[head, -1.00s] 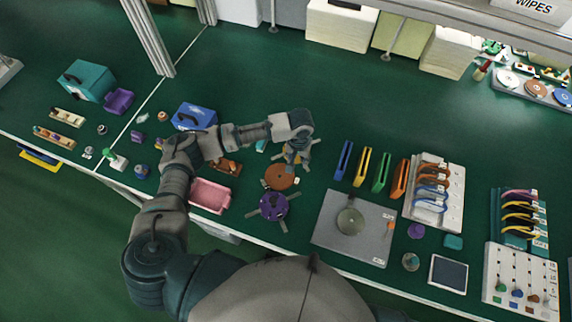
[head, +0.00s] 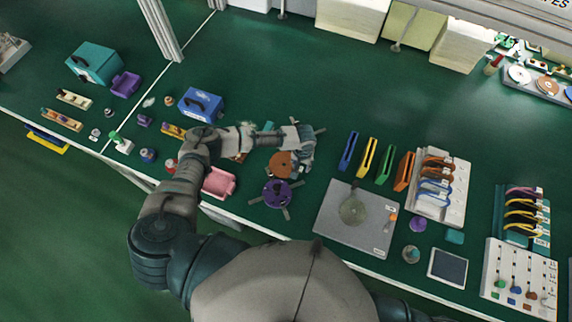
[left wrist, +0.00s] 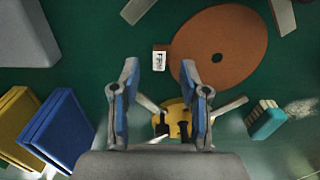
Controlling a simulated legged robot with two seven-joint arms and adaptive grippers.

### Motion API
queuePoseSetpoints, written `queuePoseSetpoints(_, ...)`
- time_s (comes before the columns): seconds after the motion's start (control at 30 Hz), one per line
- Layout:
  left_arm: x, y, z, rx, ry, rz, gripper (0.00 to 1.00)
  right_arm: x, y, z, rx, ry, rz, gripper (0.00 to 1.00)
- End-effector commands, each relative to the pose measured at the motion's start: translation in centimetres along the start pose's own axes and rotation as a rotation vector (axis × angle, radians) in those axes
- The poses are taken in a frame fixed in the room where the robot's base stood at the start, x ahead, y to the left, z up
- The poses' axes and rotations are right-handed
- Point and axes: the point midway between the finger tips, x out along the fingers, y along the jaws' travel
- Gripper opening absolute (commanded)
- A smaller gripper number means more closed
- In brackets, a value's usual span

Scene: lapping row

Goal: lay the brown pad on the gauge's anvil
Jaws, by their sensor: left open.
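A brown round disc with a centre hole (head: 281,164) lies on the green bench, probably the brown pad. In the left wrist view it shows large (left wrist: 235,42), ahead and to the right of the fingertips. My left gripper (head: 304,157) is over its right side in the head view and covers part of it. In the wrist view the left gripper (left wrist: 160,70) is open, with nothing between its fingers. My right gripper is not seen.
A yellow disc (left wrist: 172,112) with grey legs lies below the left gripper. A purple legged disc (head: 277,194) is nearer the front edge. Coloured upright holders (head: 366,158) stand to the right. The bench behind them is clear.

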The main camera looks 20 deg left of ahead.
Motion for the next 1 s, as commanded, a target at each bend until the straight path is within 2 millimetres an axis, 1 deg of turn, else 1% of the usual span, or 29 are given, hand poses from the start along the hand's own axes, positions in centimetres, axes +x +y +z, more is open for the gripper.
queuePoseSetpoints(0.1,1.9,0.0,-0.1,0.000,-0.001,-0.001,0.45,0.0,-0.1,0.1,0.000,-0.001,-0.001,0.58)
queuePoseSetpoints(0.2,2.6,0.0,-0.1,0.000,-0.001,-0.001,0.45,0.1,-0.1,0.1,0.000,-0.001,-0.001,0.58)
queuePoseSetpoints(0.43,2.8,-0.1,-0.1,0.000,0.000,0.000,0.45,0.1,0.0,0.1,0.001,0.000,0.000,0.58)
queuePoseSetpoints(0.47,2.8,-0.1,-0.1,-0.001,0.000,0.000,0.38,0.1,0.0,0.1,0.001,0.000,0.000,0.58)
queuePoseSetpoints(0.5,2.8,-0.1,-0.1,-0.001,0.000,0.000,0.28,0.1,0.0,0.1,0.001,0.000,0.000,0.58)
queuePoseSetpoints(0.57,2.8,0.0,-0.1,0.000,-0.001,0.000,0.12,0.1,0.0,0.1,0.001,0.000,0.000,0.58)
queuePoseSetpoints(0.6,2.8,0.0,-0.1,0.000,-0.001,0.001,0.03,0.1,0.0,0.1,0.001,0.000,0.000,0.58)
queuePoseSetpoints(0.63,2.8,0.0,0.0,0.000,-0.001,0.001,0.00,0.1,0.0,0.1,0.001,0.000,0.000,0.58)
queuePoseSetpoints(1.0,2.6,-0.1,0.0,-0.001,-0.002,-0.001,0.00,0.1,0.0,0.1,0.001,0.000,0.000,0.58)
